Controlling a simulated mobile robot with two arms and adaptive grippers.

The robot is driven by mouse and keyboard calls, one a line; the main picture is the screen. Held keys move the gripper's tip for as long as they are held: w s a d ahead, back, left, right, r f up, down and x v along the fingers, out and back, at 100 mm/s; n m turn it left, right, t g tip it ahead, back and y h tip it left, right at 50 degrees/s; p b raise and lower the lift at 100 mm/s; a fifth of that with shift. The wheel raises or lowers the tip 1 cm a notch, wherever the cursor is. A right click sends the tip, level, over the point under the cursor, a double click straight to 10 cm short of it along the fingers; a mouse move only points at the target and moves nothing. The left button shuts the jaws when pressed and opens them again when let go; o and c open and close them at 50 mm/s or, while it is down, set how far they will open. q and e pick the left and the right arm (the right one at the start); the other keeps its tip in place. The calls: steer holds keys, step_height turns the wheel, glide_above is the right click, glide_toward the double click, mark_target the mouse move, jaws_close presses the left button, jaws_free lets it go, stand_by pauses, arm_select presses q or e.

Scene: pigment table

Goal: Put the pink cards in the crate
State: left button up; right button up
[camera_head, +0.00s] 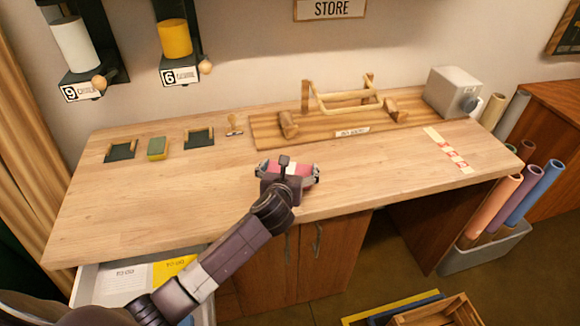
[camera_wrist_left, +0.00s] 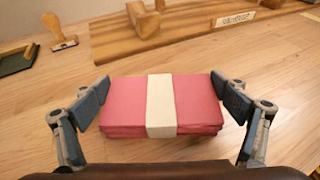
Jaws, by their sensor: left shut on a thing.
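The pink cards (camera_head: 300,169) are a stack with a white band around the middle, near the front edge of the table's centre. In the left wrist view the pink cards (camera_wrist_left: 122,102) lie between the two fingers of my left gripper (camera_wrist_left: 163,105), which press on their short ends. In the head view my left gripper (camera_head: 288,175) hides part of the stack. I cannot tell whether the stack touches the tabletop. A wooden crate (camera_head: 440,312) shows in part on the floor at the bottom of the head view. My right gripper is not in view.
A wooden board (camera_head: 262,131) with a rack (camera_head: 340,100) stands behind the cards. A grey box (camera_head: 452,92) is at the back right. An open drawer (camera_head: 90,290) sticks out at the front left.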

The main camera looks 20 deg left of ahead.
arm_select(q)
steer(key=o, duration=1.1)
